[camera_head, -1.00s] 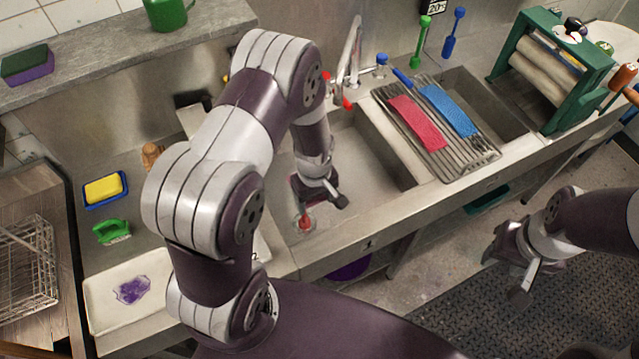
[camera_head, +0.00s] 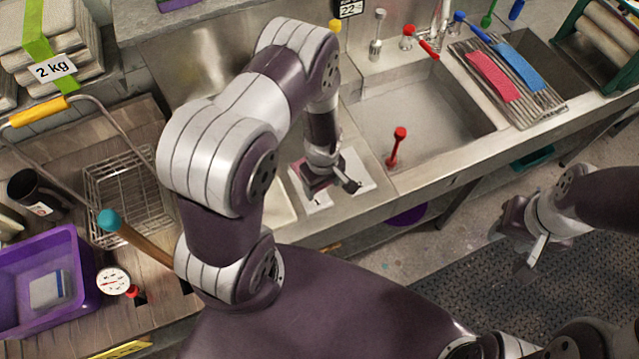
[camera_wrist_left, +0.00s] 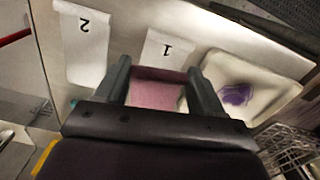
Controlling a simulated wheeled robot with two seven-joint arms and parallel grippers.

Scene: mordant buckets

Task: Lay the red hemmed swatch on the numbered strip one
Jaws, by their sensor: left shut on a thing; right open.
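My left gripper (camera_head: 335,184) is shut on a dull red-pink swatch (camera_wrist_left: 157,89), seen between its fingers in the left wrist view (camera_wrist_left: 159,80). Its hem cannot be made out. In the head view strip one (camera_head: 317,201) shows partly beside the gripper. I cannot tell whether the swatch touches the strip. My right gripper (camera_head: 527,262) is open and empty, away from the counter.
A purple-stained white tray (camera_wrist_left: 275,70) lies right of strip one in the wrist view. Red and blue pieces lie on the ribbed rack (camera_head: 540,105). A wire basket (camera_head: 125,190) stands left.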

